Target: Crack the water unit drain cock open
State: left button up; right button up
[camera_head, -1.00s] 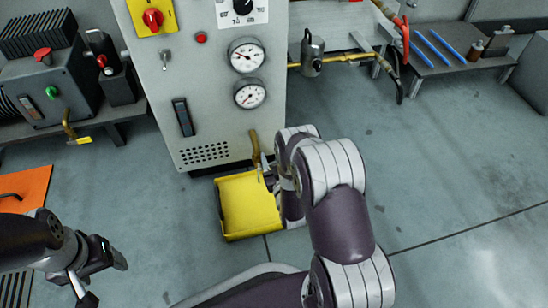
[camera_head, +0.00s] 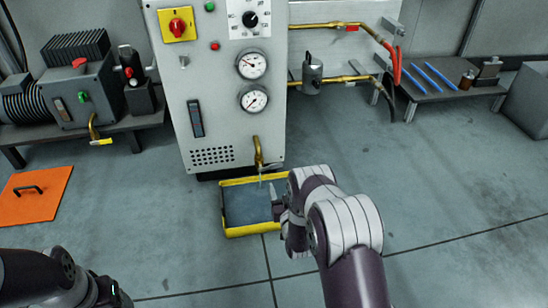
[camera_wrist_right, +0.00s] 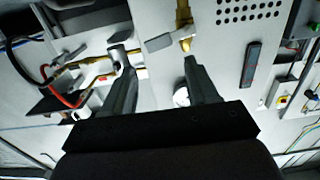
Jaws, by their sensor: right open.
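The drain cock (camera_head: 259,152) is a brass spout low on the front of the grey water unit (camera_head: 215,95), with a small grey lever. In the right wrist view the brass cock (camera_wrist_right: 184,27) and its flat grey lever (camera_wrist_right: 160,42) show just beyond the fingertips. My right gripper (camera_head: 278,201) is below and to the right of the cock; in its wrist view the two fingers (camera_wrist_right: 158,70) are apart, with nothing held between them. My left gripper (camera_head: 112,294) is at the lower left, partly cut off, far from the unit; its jaw state is unclear.
A yellow-rimmed tray (camera_head: 225,206) with a dark inside lies on the floor under the cock. An orange plate (camera_head: 35,195) with a handle lies at left. A pump (camera_head: 80,95) stands on a left bench. A right bench (camera_head: 430,85) holds blue rods.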

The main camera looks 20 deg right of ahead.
jog(key=w+a+r+g+y+p, duration=0.1)
jog(key=a+r+g+p, duration=0.2)
jog(key=r, duration=0.5)
jog(key=w+a+r+g+y+p, duration=0.1)
jog(key=r+g+p, duration=0.1)
jog(key=r+p, duration=0.4)
pick_arm(q)
notch_tip(320, 180, up, 16)
jog(key=w+d+p, duration=0.1)
jog(key=p, duration=0.4)
jog(key=shift+w+d+p, duration=0.15)
jog(key=shift+w+p, duration=0.05)
jog(key=shift+p, duration=0.1)
pick_arm(e)
jog(key=s+a+r+g, duration=0.1)
jog(key=s+r+g, duration=0.1)
jog(key=s+r, duration=0.2)
jog(key=s+a+r+n+g+y, duration=0.1)
jog(key=s+r, duration=0.3)
jog(key=r, duration=0.4)
jog(key=shift+a+r+n+g, duration=0.3)
jog(key=shift+a+g, duration=0.2)
jog(key=shift+g, duration=0.4)
pick_arm(q)
jog(key=shift+f, duration=0.1)
